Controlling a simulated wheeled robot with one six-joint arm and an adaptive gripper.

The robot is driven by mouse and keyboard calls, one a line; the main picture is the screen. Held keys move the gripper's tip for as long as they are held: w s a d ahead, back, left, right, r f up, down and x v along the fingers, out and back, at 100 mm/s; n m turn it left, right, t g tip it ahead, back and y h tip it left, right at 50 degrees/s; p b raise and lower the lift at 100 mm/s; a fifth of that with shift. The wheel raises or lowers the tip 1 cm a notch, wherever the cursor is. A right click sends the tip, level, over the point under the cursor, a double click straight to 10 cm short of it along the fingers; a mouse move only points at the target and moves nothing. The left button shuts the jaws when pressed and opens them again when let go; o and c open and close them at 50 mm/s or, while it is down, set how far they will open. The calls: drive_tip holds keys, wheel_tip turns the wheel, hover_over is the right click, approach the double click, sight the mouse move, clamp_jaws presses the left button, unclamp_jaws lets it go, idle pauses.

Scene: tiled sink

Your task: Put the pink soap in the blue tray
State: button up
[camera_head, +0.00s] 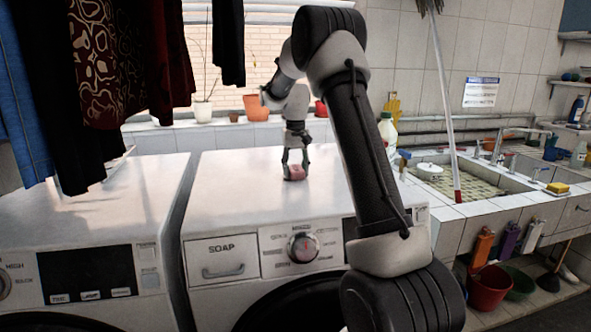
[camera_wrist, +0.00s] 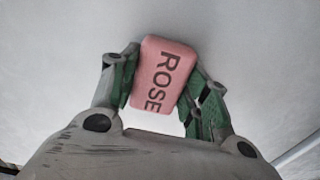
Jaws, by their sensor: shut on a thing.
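The pink soap (camera_head: 295,174) is a small block at my gripper's fingertips, over the white top of the right washing machine (camera_head: 240,180). In the wrist view the pink soap (camera_wrist: 160,74) shows the word ROSE and sits tilted between the two green-padded fingers. My gripper (camera_head: 295,168) points down and is shut on the soap; it also shows in the wrist view (camera_wrist: 160,88). I cannot tell whether the soap still touches the machine top. I do not see a blue tray in either view.
A second washing machine (camera_head: 90,220) stands at left under hanging clothes (camera_head: 110,60). A white bottle (camera_head: 387,132) stands right of the machine, near the tiled sink (camera_head: 470,182). A yellow sponge (camera_head: 558,187) lies on the sink edge. Flower pots (camera_head: 256,107) line the sill behind.

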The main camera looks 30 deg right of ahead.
drive_tip(key=shift+f, duration=0.1)
drive_tip(key=o, duration=1.1)
